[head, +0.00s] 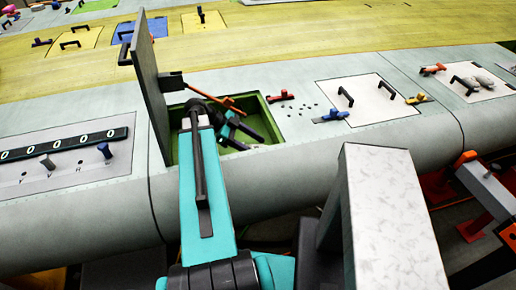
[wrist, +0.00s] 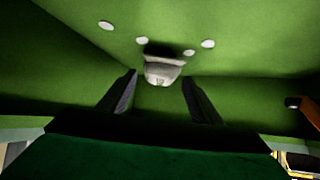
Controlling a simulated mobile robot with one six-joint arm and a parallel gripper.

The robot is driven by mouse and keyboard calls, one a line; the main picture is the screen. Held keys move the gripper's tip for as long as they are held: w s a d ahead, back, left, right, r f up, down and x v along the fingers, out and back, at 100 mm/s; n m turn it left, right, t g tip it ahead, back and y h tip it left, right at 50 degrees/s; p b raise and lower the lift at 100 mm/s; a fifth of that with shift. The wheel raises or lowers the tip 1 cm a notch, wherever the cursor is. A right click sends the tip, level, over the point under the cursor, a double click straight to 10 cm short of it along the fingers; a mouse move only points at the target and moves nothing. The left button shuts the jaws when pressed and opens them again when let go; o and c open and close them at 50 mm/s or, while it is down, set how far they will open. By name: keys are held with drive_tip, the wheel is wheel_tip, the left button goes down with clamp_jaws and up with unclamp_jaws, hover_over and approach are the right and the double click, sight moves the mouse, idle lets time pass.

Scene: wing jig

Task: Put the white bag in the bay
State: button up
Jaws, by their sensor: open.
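The bay (head: 262,104) is a green-lined opening in the grey wing skin, with its lid (head: 150,88) standing upright on the left. My gripper (head: 250,138) reaches down inside it. In the wrist view the green bay interior (wrist: 70,65) fills most of the picture. A small white bag (wrist: 161,71) with a dark patch above it is inside the bay, against a green surface. My gripper (wrist: 159,84) is open, one finger on each side of the bag's line, with gaps showing. I cannot tell whether the bag touches the bay floor. The head view does not show it clearly.
A thin orange-brown rod (head: 215,97) runs from the lid into the bay. Grey-white lumps (head: 484,82) lie on another panel.

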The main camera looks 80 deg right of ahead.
drive_tip(key=shift+b+v, duration=1)
drive_tip(key=shift+v, duration=2.05)
drive_tip(key=shift+s, duration=0.1)
drive_tip(key=shift+p+x, duration=1.2)
drive_tip(key=shift+x, duration=2.6)
